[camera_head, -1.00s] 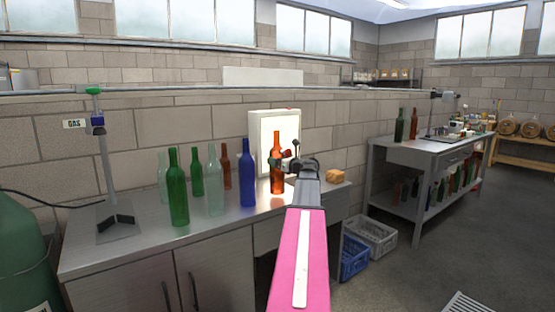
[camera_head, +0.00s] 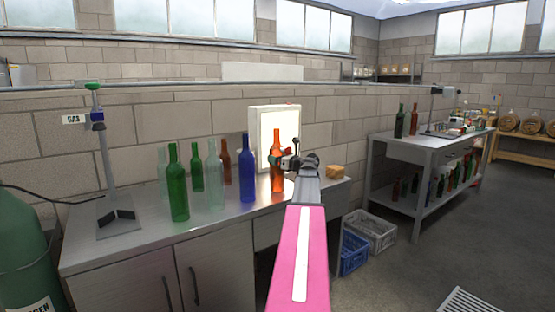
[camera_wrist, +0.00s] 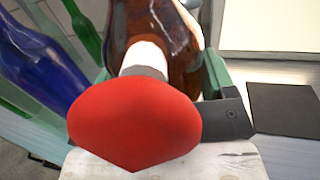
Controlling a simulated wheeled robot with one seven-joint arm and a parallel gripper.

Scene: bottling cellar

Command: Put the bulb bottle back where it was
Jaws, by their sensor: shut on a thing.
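An amber bottle (camera_head: 277,180), glowing orange-red against the light panel, is upright in my gripper (camera_head: 283,161) at the bench's back right. In the wrist view the brown glass (camera_wrist: 165,50) sits between the green jaws (camera_wrist: 215,75), which are shut on it. A red rounded bulb (camera_wrist: 135,122) with a white stem (camera_wrist: 145,60) fills the front of the wrist view; whether it belongs to the bottle or the gripper I cannot tell. I cannot tell whether the bottle's base touches the bench (camera_head: 130,255).
A lit white panel (camera_head: 283,118) stands behind the bottle. A blue bottle (camera_head: 247,178) and several green, clear and brown bottles stand left. A dark square pad (camera_wrist: 285,108) lies right of the jaws. A yellowish block (camera_head: 335,172) sits at the bench's right end. Crates (camera_head: 370,232) stand on the floor.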

